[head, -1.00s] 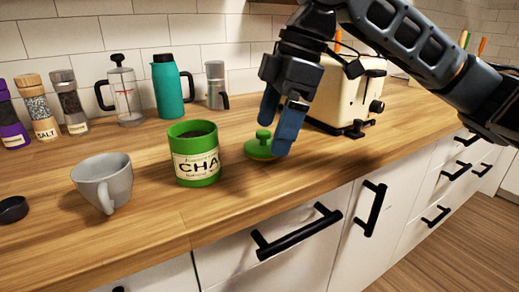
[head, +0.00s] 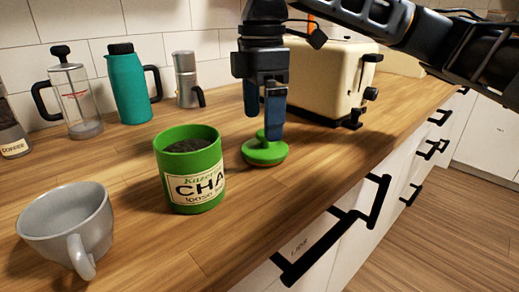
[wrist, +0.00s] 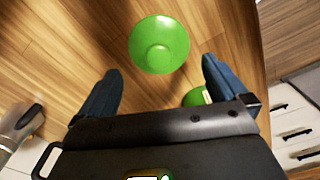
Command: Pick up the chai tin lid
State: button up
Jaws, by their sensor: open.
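The chai tin lid (head: 264,152) is a round green disc with a knob on top, lying on the wooden counter just right of the chai tin. The green chai tin (head: 190,170) stands upright with its top open and dark contents showing. My gripper (head: 263,125) points down over the lid, with its blue fingers close to the knob. In the wrist view the lid (wrist: 159,45) lies beyond the fingertips, roughly centred between them, with nothing between the fingers. My gripper (wrist: 162,75) is open there. Part of the chai tin (wrist: 195,97) shows behind the gripper body.
A grey mug (head: 65,225) stands at the front left. A cream toaster (head: 320,80) is close behind and right of my gripper. A moka pot (head: 187,80), a teal flask (head: 128,85) and a French press (head: 75,95) stand along the wall. The counter (head: 270,200) in front of the lid is clear.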

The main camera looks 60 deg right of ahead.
aim_at(265, 144)
jog(key=f, duration=0.2)
jog(key=f+b, duration=0.1)
jog(key=f, duration=0.2)
jog(key=shift+s+d+f, duration=0.15)
jog(key=shift+d+f, duration=0.05)
jog(key=shift+f, duration=0.1)
jog(key=shift+c, duration=0.4)
jog(key=c, duration=0.7)
jog(key=shift+r, duration=0.1)
